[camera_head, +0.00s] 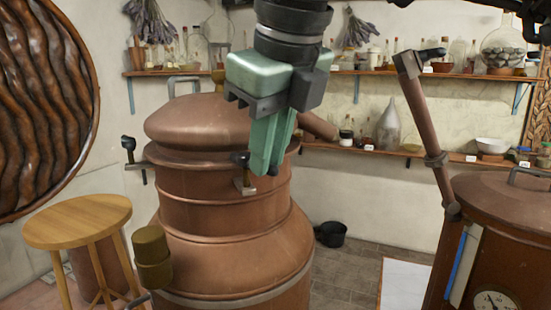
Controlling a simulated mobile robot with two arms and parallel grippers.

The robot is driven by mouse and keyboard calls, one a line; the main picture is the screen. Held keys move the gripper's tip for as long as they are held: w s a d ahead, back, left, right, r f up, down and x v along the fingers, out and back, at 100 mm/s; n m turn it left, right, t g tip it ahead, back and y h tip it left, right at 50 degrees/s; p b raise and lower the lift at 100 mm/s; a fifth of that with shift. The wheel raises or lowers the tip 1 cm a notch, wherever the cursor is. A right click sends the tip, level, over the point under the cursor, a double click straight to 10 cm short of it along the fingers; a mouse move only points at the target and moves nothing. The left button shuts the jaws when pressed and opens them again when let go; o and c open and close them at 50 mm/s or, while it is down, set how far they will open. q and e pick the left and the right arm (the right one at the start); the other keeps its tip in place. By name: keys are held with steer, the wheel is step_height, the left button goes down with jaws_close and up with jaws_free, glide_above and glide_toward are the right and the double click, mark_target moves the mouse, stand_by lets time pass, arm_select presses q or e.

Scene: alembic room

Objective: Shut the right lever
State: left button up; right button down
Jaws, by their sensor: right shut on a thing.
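A large copper still (230,245) stands in the middle of the view, with a domed lid (195,118) on top. The right lever (242,178) is a small dark-knobbed clamp at the still's rim, facing me. A similar left lever (130,152) sticks up at the rim's left side. My right gripper (262,172) reaches down from the top, its green fingers close together at the right lever. It is shut on the lever; the fingers hide part of it and the exact contact. My left gripper is not in view.
A round wooden stool (78,222) stands at the left. A second copper vessel (500,215) with a gauge and a slanting pipe (428,140) stands at the right. Shelves (400,153) with bottles line the back wall. A dark pot (330,233) sits on the floor behind.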

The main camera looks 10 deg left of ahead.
steer(key=shift+s+a+f+m+t+h, duration=0.15)
steer(key=shift+s+a+m+h, duration=0.15)
steer(key=shift+m, duration=0.5)
steer(key=shift+s+a+m+t+h, duration=0.1)
steer(key=shift+s+a+m+h, duration=0.2)
steer(key=shift+m, duration=0.5)
steer(key=shift+s+a+f+m+t+h, duration=0.15)
steer(key=shift+a+m+h, duration=0.2)
steer(key=shift+m, duration=0.45)
steer(key=c, duration=1.4)
jaws_free()
steer(key=shift+d, duration=0.1)
steer(key=shift+r, duration=0.1)
steer(key=shift+r, duration=0.15)
